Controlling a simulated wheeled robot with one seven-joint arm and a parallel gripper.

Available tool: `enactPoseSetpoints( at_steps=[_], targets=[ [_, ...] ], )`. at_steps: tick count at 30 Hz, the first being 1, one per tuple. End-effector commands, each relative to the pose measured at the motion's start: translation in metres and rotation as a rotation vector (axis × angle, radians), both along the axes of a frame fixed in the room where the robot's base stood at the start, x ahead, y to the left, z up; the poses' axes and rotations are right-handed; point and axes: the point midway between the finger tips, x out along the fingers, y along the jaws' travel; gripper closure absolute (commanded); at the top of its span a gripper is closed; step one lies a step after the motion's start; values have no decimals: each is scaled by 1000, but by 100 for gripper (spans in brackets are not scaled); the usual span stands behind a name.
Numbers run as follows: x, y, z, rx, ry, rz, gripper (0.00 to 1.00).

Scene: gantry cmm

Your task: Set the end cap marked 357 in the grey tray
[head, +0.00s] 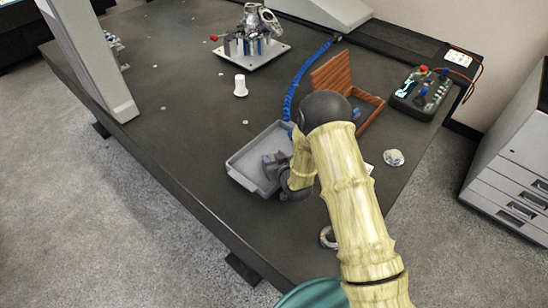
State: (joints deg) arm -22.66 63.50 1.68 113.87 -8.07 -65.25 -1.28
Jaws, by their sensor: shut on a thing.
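The grey tray (243,178) lies near the front edge of the dark table, left of my arm. My gripper (270,167) is over the tray, low at its right side, and is shut on a small grey part. The fingers and my wrist hide most of this part, and no number can be read on it. I cannot tell whether the part touches the tray floor. A pale round part (394,158) lies on the table to the right of my arm, and a ring-like part (328,236) shows partly behind my arm near the front edge.
A brown wooden box (335,72) with its lid up stands behind my arm, beside a blue cable chain (290,95). A control box (420,93) stands at the right. A white cylinder (240,86) and a fixture plate (250,58) are further back. The table left of the tray is clear.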

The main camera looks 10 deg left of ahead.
Motion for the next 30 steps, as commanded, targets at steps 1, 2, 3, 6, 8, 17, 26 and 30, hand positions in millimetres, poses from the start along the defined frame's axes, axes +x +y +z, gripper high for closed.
enactPoseSetpoints(
  at_steps=[1,2,3,6,8,17,26,30],
  targets=[
    [1,0,-1,2,-3,0,84],
    [1,0,-1,2,-3,0,84],
    [1,0,-1,2,-3,0,84],
    [1,0,0,2,-3,0,84],
    [1,0,-1,2,-3,0,84],
    [0,0,-4,1,-1,0,34],
    [0,0,-3,1,-1,0,34],
    [-4,-3,0,-1,2,0,34]
  ],
)
